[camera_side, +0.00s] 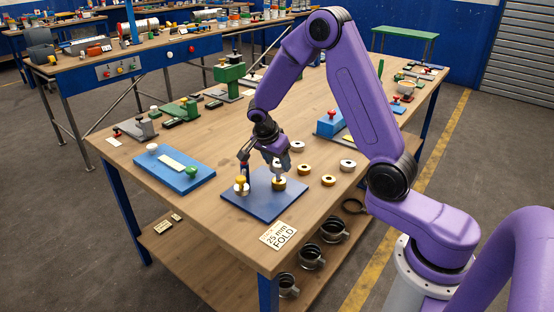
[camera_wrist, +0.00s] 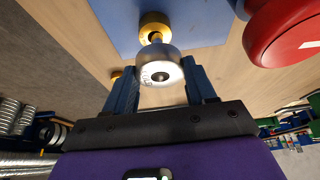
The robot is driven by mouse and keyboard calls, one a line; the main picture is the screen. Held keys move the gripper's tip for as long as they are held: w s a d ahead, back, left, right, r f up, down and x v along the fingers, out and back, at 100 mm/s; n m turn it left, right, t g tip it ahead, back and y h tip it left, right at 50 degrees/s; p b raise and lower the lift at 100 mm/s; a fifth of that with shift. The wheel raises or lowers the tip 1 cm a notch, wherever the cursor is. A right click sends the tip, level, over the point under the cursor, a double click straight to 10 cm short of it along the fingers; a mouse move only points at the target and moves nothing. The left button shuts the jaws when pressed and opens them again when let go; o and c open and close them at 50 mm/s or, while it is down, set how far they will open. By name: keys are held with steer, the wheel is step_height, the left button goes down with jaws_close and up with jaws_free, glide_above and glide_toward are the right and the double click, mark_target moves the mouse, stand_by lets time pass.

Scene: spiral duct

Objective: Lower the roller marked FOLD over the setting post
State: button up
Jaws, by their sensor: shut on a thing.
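My gripper (camera_side: 277,164) is shut on a silver roller (camera_wrist: 160,64), which sits between the two fingertips (camera_wrist: 161,72) in the wrist view. Its face has a dark centre and small lettering, too blurred to read. A gold round base (camera_wrist: 154,22) with a short gold post (camera_wrist: 155,38) lies straight beyond the roller. In the side view the gold base (camera_side: 279,184) stands on a blue plate (camera_side: 249,208), just under my gripper. The roller is close over the post; I cannot tell whether the post enters its bore.
Loose rollers lie to the right, including a gold one (camera_side: 329,181) and a silver one (camera_side: 348,166). A "25 mm FOLD" card (camera_side: 279,236) lies in front. A large red round thing (camera_wrist: 280,30) is near the wrist camera.

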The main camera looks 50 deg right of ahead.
steer(key=shift+f, duration=0.45)
stand_by(0.3)
steer(key=o, duration=1.6)
steer(key=shift+r, duration=4)
